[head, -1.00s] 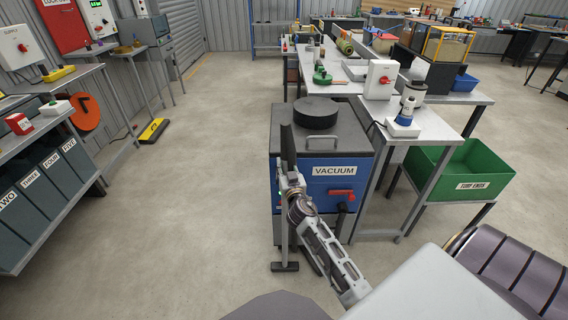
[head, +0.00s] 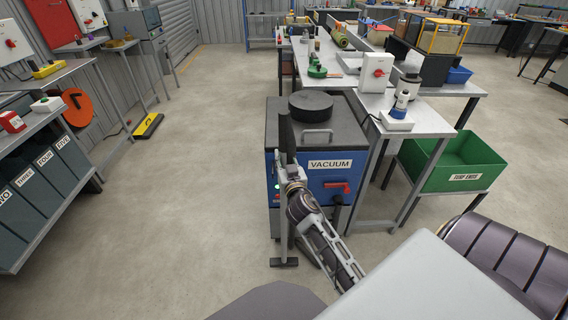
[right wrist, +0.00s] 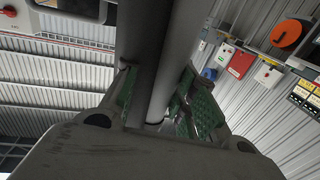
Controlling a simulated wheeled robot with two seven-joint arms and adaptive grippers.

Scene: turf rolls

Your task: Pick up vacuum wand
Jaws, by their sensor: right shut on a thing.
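The vacuum wand (head: 285,132) stands nearly upright against the front left of the blue vacuum unit (head: 314,187), with a dark upper end and a grey tube below. Its wide floor head (head: 284,262) is at floor level; I cannot tell whether it touches the floor. My right gripper (head: 284,179) is shut on the wand at mid-height. In the right wrist view the grey tube (right wrist: 165,85) runs between the green-padded fingers, with a darker tube beside it. My left gripper is not in view.
A bench (head: 421,119) with a grinder-like tool stands right of the vacuum, with a green bin (head: 466,179) beyond. A black round lid (head: 310,104) sits on the vacuum. Shelving with labelled bins (head: 53,160) is at left. The floor between is clear.

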